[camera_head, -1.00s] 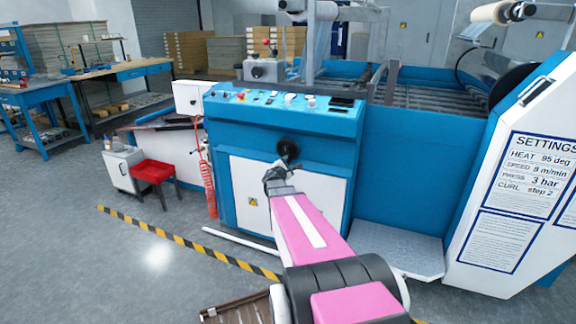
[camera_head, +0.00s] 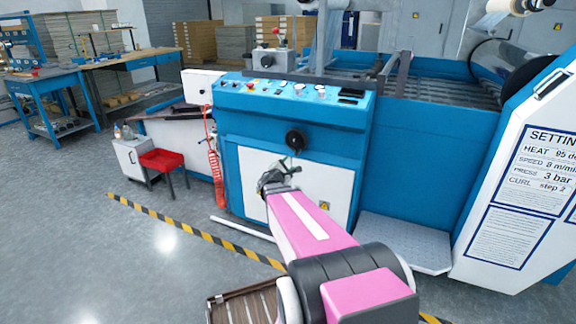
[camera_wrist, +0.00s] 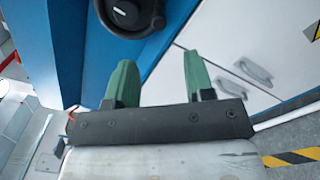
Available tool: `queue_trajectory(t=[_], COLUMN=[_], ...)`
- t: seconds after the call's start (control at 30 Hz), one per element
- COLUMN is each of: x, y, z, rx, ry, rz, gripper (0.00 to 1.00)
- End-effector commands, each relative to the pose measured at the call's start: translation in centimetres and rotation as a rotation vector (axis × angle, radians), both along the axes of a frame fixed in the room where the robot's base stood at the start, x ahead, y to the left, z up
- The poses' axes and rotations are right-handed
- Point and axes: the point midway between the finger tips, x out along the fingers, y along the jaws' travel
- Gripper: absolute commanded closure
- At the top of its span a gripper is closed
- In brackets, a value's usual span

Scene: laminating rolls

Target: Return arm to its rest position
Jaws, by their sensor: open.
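My gripper (camera_head: 288,165) is at the end of my pink arm, in front of the blue laminating machine's control cabinet (camera_head: 345,165). The wrist view shows its two green fingers (camera_wrist: 157,66) spread apart, with nothing between them. A round black knob (camera_head: 295,139) on the cabinet front is just beyond and above the gripper in the head view. The knob also shows at the top of the wrist view (camera_wrist: 130,12), past the fingertips. I cannot tell the exact gap, but no contact shows.
A red stool (camera_head: 165,159) and small white cabinet (camera_head: 131,160) stand left of the machine. A grey step plate (camera_head: 405,243) and white settings panel (camera_head: 520,200) are on the right.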

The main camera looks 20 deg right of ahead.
Motion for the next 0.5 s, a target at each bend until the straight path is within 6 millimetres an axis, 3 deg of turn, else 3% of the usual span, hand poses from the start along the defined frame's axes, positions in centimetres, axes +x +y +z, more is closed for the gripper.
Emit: queue_trajectory(t=[0.27,0.5], x=[-0.1,-2.6], y=[0.0,-0.3], z=[0.0,-1.0], rx=[0.009,0.196], ry=[-0.002,-0.052], rz=[-0.005,-0.114], gripper=[0.52,0.52])
